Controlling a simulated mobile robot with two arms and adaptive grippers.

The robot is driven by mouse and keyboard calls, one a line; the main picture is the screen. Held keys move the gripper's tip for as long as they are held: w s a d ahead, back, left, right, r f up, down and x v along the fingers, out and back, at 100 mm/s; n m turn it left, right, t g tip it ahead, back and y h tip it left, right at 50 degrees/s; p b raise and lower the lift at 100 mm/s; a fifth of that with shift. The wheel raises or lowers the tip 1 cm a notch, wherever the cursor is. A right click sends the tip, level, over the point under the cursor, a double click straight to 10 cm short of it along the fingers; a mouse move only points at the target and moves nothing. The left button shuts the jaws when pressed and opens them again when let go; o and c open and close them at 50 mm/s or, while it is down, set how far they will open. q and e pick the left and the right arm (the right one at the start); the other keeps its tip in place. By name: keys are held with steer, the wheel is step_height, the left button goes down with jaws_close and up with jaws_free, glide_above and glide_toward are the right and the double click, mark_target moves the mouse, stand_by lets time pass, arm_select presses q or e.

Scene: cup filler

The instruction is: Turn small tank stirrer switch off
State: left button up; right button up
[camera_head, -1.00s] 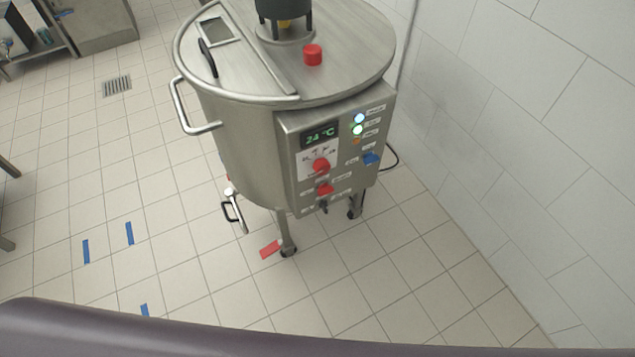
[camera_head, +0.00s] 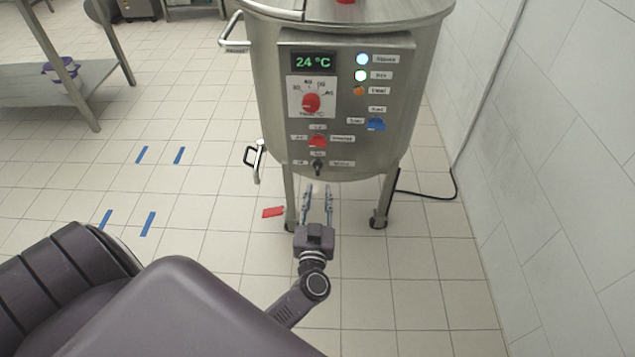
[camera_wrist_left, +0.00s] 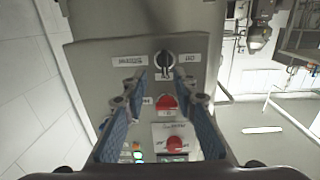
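The small steel tank (camera_head: 265,95) stands ahead with a control panel (camera_head: 345,75) on its front. The panel has a blue switch (camera_head: 376,124) at the right with small labels around it, a red switch (camera_head: 318,141), and a small black switch (camera_head: 318,167) at the bottom. I cannot read clearly which label names the stirrer. My left gripper (camera_head: 317,188) is open and empty, just below the panel in the head view. In the left wrist view its fingers (camera_wrist_left: 168,88) stand apart, with the black switch (camera_wrist_left: 165,60) and red switch (camera_wrist_left: 167,102) seen between them. My right gripper is not in view.
A red temperature knob (camera_head: 311,102) sits under the 24 °C display (camera_head: 314,63). A drain valve handle (camera_head: 259,160) sticks out at the tank's left. A tiled wall (camera_head: 560,170) rises at the right.

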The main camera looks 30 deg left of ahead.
mark_target(317, 170)
arm_select(q)
steer(key=shift+n+y, duration=0.3)
steer(key=b+x, duration=0.1)
steer(key=x, duration=0.5)
steer(key=shift+w+a+r+b, duration=0.1)
steer(key=shift+w+a+b, duration=0.1)
steer(key=shift+a+b, duration=0.25)
steer(key=shift+w+a, duration=0.35)
steer(key=shift+w, duration=0.25)
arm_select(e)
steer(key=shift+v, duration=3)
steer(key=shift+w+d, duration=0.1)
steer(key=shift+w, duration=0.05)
arm_select(q)
jaws_close()
